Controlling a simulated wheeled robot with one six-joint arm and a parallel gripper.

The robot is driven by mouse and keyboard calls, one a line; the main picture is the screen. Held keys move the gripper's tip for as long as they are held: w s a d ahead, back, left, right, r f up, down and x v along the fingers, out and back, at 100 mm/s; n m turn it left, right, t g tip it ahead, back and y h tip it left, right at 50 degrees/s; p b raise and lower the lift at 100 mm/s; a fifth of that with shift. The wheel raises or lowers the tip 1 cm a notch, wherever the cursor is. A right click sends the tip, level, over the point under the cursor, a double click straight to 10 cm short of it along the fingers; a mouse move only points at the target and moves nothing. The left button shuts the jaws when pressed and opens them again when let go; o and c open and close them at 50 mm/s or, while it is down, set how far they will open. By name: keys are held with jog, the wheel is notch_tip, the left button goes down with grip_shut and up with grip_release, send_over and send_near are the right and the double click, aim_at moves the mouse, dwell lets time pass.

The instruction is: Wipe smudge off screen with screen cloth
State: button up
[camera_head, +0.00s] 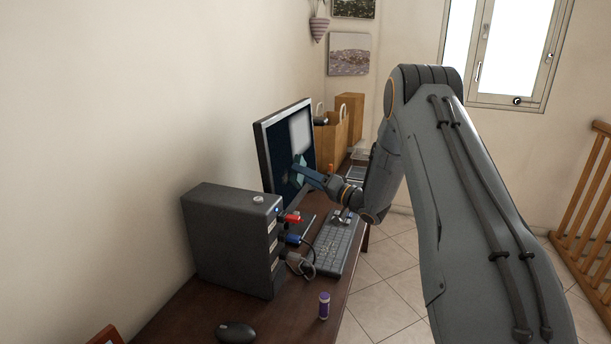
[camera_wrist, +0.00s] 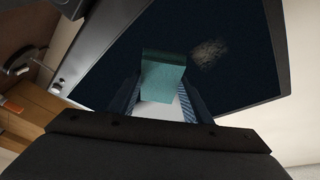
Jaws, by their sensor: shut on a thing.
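The screen (camera_head: 278,143) stands upright on the desk, dark with a pale patch at its upper right. In the wrist view the dark screen (camera_wrist: 110,85) fills most of the picture. A grainy beige smudge (camera_wrist: 208,53) shows on it, to the right of the cloth. The teal screen cloth (camera_wrist: 163,78) is held between the fingers of my gripper (camera_wrist: 163,98), at or close to the screen face; I cannot tell if it touches. In the head view my gripper (camera_head: 303,172) reaches to the screen from the right, with the cloth (camera_head: 299,164) at its tip.
A dark computer tower (camera_head: 228,240) with red and blue plugs stands in front of the screen. A keyboard (camera_head: 336,243), a purple-labelled bottle (camera_head: 324,306) and a mouse (camera_head: 236,331) lie or stand on the desk (camera_head: 285,318). Paper bags (camera_head: 336,128) stand behind the screen.

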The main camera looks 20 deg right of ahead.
jog(key=shift+s+a+p, duration=0.85)
jog(key=shift+s+a, duration=0.1)
jog(key=shift+s, duration=0.45)
jog(key=shift+s+a+p, duration=0.9)
jog(key=shift+s+a, duration=0.05)
jog(key=shift+s, duration=0.5)
jog(key=shift+s+a+p, duration=0.85)
jog(key=shift+s+a, duration=0.1)
jog(key=shift+s, duration=0.45)
jog(key=shift+d, duration=0.1)
jog(key=shift+s+d+r+p, duration=0.1)
jog(key=shift+s+d+p, duration=0.15)
jog(key=shift+s+d, duration=0.45)
jog(key=shift+s+d+r+p, duration=0.15)
jog(key=shift+s+d, duration=0.25)
jog(key=shift+d, duration=0.55)
jog(key=shift+s+d+r+p, duration=0.1)
jog(key=shift+s+d+p, duration=0.2)
jog(key=shift+s+d, duration=0.4)
jog(key=shift+w+d, duration=0.1)
jog(key=shift+d, duration=0.1)
jog(key=shift+s+d+r+p, duration=0.15)
jog(key=shift+s+d, duration=0.25)
jog(key=shift+d, duration=0.2)
jog(key=shift+s+d+f+p, duration=0.15)
jog(key=shift+s+d, duration=0.2)
jog(key=shift+d, duration=0.2)
jog(key=shift+r, duration=0.1)
